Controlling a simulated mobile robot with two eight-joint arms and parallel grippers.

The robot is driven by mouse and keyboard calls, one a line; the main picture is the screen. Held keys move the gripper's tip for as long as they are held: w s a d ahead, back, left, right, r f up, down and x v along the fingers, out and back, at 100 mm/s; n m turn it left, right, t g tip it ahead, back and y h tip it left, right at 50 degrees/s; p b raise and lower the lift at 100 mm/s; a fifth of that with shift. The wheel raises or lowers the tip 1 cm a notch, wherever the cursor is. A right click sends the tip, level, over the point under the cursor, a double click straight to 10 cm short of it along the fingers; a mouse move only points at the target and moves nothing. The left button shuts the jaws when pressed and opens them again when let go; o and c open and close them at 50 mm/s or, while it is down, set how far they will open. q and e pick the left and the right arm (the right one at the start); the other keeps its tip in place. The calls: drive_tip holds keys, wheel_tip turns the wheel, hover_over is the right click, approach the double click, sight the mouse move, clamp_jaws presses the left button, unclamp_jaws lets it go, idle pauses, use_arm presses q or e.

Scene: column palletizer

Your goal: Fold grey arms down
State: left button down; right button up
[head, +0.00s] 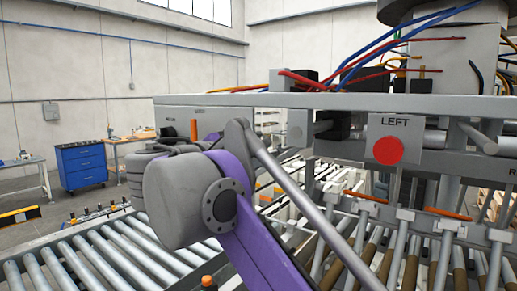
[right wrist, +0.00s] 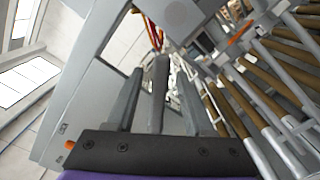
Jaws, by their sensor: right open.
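The machine's grey arms (head: 401,222) are slim bars with orange crosspieces (head: 447,213), standing over the rollers below the LEFT panel in the head view. They also show in the right wrist view (right wrist: 228,68), up and to the right of my right gripper. My right gripper (right wrist: 160,70) is open, with grey fingers on a dark plate. A grey bar (right wrist: 160,88) shows between its outer fingers; I cannot tell if it is held, touched or part of the gripper. In the head view neither gripper's fingers show. My left gripper is not in view.
A long grey beam (head: 240,101) carries loose cables and a panel with a red button (head: 388,150). A roller conveyor (head: 85,255) lies at the lower left, brown rollers (right wrist: 285,95) at the right. A blue drawer cabinet (head: 81,166) stands far back beside open floor.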

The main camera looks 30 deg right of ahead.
drive_tip(key=v, duration=1)
drive_tip(key=shift+a+b, duration=0.3)
drive_tip(key=shift+a, duration=0.1)
drive_tip(key=shift+s, duration=0.1)
